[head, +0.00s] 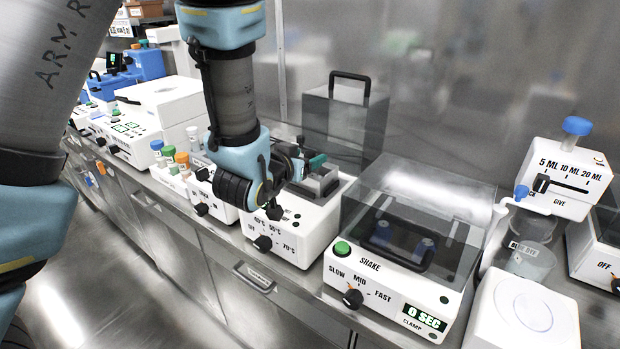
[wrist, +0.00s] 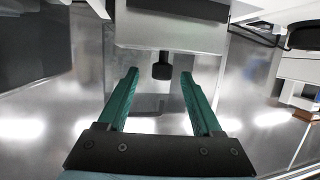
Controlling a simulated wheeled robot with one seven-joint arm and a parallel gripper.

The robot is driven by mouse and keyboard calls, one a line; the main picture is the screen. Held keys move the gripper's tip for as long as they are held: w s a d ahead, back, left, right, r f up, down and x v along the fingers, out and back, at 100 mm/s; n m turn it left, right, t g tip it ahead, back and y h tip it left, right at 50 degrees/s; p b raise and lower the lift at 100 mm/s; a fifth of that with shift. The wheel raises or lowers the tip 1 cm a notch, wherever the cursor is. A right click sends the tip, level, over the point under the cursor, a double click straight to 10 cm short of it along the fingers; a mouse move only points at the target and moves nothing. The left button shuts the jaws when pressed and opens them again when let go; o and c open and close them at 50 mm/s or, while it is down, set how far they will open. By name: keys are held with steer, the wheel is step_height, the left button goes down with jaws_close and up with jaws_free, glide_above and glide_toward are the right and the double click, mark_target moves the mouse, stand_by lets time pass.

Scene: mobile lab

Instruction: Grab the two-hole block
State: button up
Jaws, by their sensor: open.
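My gripper (head: 314,162) is over the white heater (head: 291,232) marked with temperatures in the head view. In the wrist view its two green fingers (wrist: 160,73) stand apart with nothing clamped between them. A grey block (head: 321,183) with a dark part sits on top of the heater, just below and right of the fingers. The arm partly covers it, and I cannot make out its holes. In the wrist view a small dark knob or handle (wrist: 162,67) shows between the fingertips, on a pale boxy body (wrist: 170,33); I cannot tell which thing this is.
A clear-lidded shaker (head: 395,270) stands to the right of the heater. A clear box with a black handle (head: 345,115) stands behind it. Capped bottles (head: 182,162) stand to the left. A dispenser (head: 565,178) is at far right. The metal wall closes off the back.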

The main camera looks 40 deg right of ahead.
steer(key=shift+f+p+x, duration=0.15)
steer(key=shift+p+x, duration=0.6)
steer(key=shift+x, duration=0.7)
steer(key=shift+f+p+x, duration=0.1)
steer(key=shift+p+x, duration=0.6)
steer(key=shift+x, duration=0.8)
steer(key=shift+a, duration=0.15)
jaws_close()
steer(key=shift+r, duration=0.1)
